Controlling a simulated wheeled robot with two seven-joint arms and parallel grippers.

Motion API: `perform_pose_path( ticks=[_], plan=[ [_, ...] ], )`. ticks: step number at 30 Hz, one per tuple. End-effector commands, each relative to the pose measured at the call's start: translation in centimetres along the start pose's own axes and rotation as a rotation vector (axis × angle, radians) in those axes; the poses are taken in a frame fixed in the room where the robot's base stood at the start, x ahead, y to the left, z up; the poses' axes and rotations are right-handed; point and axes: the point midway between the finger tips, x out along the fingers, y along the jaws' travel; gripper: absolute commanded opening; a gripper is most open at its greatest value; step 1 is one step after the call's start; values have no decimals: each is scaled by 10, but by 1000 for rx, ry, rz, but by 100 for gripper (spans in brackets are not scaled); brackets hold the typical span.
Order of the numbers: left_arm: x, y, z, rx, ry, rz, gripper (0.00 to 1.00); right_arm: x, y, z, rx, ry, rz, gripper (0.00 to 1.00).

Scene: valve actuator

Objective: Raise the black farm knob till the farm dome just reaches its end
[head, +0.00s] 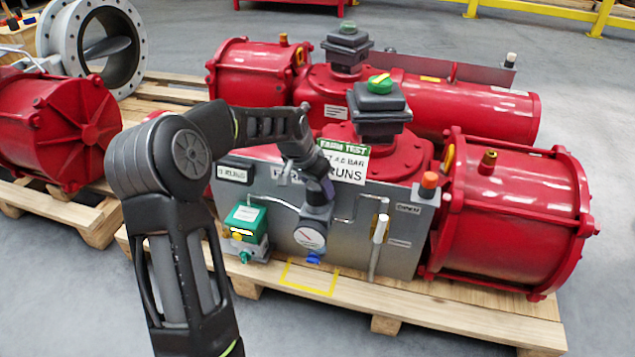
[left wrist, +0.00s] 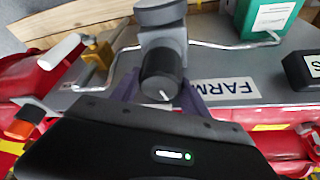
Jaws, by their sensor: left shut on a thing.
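The black farm knob (left wrist: 163,76) sits on the grey regulator, between my left gripper's purple fingers (left wrist: 158,95); a white mark shows on its face. In the head view my left gripper (head: 318,190) is shut on the knob, at the top of the regulator with the round gauge (head: 310,239). The fingers largely hide the knob there. FARM lettering (left wrist: 222,87) is on the panel beside it. A green dome with a yellow mark (head: 379,83), which I take for the farm dome, tops the black box (head: 378,110) on the front red actuator. My right gripper is not in view.
A green box (head: 246,217) is left of the regulator. A white-handled lever (head: 380,229) and an orange button (head: 429,180) are right of it. A FARM TEST sign (head: 343,161) stands behind my gripper. The wooden pallet (head: 420,310) and a second actuator are close by.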

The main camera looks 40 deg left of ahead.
Motion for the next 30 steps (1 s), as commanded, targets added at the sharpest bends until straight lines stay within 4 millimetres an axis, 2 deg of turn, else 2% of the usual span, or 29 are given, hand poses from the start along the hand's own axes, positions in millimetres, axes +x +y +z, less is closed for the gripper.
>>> perform_pose_path(
  ticks=[1, 2, 9, 16, 20, 30],
  plan=[
    [0, 0, 0, 0, 2, -1, 13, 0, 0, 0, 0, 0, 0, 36],
    [0, 0, 0, 0, 2, -1, 55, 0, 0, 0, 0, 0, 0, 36],
    [0, 0, 0, 0, 1, -1, 75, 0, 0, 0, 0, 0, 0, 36],
    [0, 0, 0, -1, 1, -1, 75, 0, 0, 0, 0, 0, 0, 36],
    [-7, 0, -1, -1, 1, -2, 75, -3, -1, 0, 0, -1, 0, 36],
    [-59, 0, -2, -1, 2, -2, 75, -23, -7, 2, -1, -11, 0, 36]
  ],
)
